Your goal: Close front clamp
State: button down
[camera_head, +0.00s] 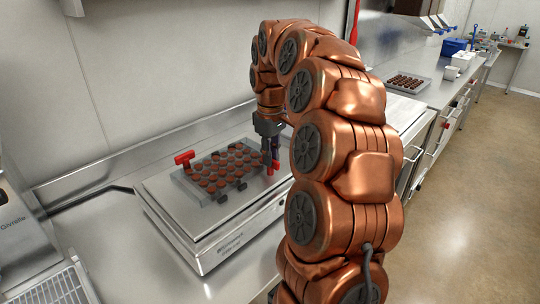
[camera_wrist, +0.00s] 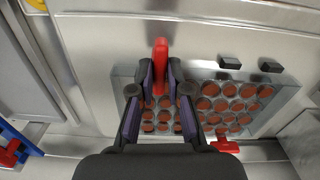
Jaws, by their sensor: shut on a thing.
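A clear-framed mould (camera_head: 222,172) with several round brown pieces lies on the flat metal top of a machine; it also shows in the wrist view (camera_wrist: 206,120). My gripper (camera_head: 270,152) is at the mould's right end in the head view. In the wrist view my gripper (camera_wrist: 159,72) is shut on a red clamp handle (camera_wrist: 160,62), whose red tip sticks out past the fingertips. The handle's base is hidden by the fingers. A second red clamp (camera_head: 185,158) stands at the mould's far left corner, and a red part shows past the mould in the wrist view (camera_wrist: 225,146).
Small black blocks (camera_wrist: 229,62) sit along the mould's near edge. A grey machine with a wire rack (camera_head: 55,288) stands at the far left. A tray of brown pieces (camera_head: 407,82) lies on the counter behind my arm. The floor at right is clear.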

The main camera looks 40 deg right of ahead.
jog(key=c, duration=1.2)
grip_release()
jog(key=shift+s+a+f, duration=0.1)
jog(key=shift+s+f, duration=0.05)
jog(key=shift+f, duration=0.2)
jog(key=shift+r, duration=0.25)
jog(key=shift+w+r, duration=0.2)
jog(key=shift+r, duration=0.5)
notch_tip(320, 180, up, 5)
jog(key=shift+f, duration=0.1)
jog(key=shift+s+r, duration=0.1)
jog(key=shift+r, duration=0.45)
